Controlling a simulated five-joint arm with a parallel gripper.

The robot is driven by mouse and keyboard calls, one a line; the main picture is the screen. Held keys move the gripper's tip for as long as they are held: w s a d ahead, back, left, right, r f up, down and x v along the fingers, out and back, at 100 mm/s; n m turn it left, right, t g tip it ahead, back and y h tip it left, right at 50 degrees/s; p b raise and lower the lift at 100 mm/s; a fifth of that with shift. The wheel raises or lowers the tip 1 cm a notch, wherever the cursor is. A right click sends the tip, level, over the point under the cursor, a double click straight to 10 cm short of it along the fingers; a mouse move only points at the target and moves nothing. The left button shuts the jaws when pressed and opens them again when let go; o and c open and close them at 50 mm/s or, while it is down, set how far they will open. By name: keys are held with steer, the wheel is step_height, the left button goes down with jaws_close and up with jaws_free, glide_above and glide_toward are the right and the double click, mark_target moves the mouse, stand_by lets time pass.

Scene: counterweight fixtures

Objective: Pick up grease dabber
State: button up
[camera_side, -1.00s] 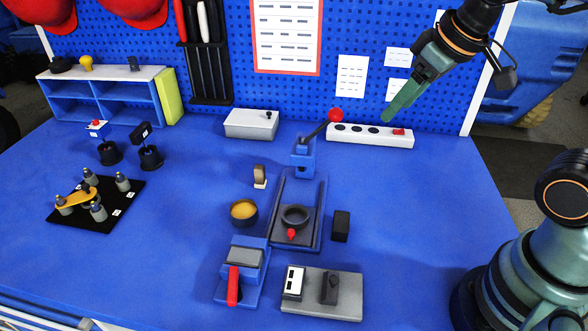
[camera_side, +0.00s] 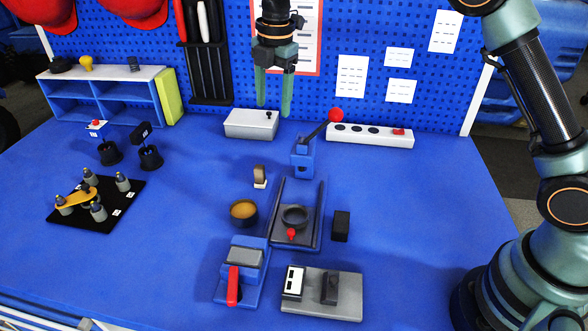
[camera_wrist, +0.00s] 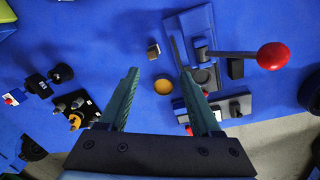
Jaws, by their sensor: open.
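What looks like the grease dabber (camera_side: 259,175), a small upright block with a tan body and a pale foot, stands on the blue bench just behind a dark round pot of yellow grease (camera_side: 243,211). In the wrist view the dabber (camera_wrist: 153,49) shows just beyond the line between my fingertips, and the pot (camera_wrist: 163,87) shows between the fingers. My gripper (camera_side: 273,107) is open and empty, its green fingers pointing down. It hangs high above the back of the bench, well above the dabber and apart from it. Nothing hides the dabber.
A lever with a red ball (camera_side: 335,115) rises right of the dabber, behind a dark slide fixture (camera_side: 309,240). A white box (camera_side: 251,124) and a power strip (camera_side: 370,134) stand at the back. A black block (camera_side: 341,226) sits right.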

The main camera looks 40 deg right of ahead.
mark_target(259, 167)
steer(key=a+f+n, duration=0.1)
steer(key=f, duration=0.5)
steer(key=w+a+f+n, duration=0.1)
steer(key=f+n, duration=0.1)
steer(key=f, duration=0.4)
steer(key=w+a+f+n+g, duration=0.1)
steer(key=f+n, duration=0.1)
steer(key=f, duration=0.4)
steer(key=shift+w+a+f, duration=0.2)
steer(key=shift+f, duration=0.2)
jaws_close()
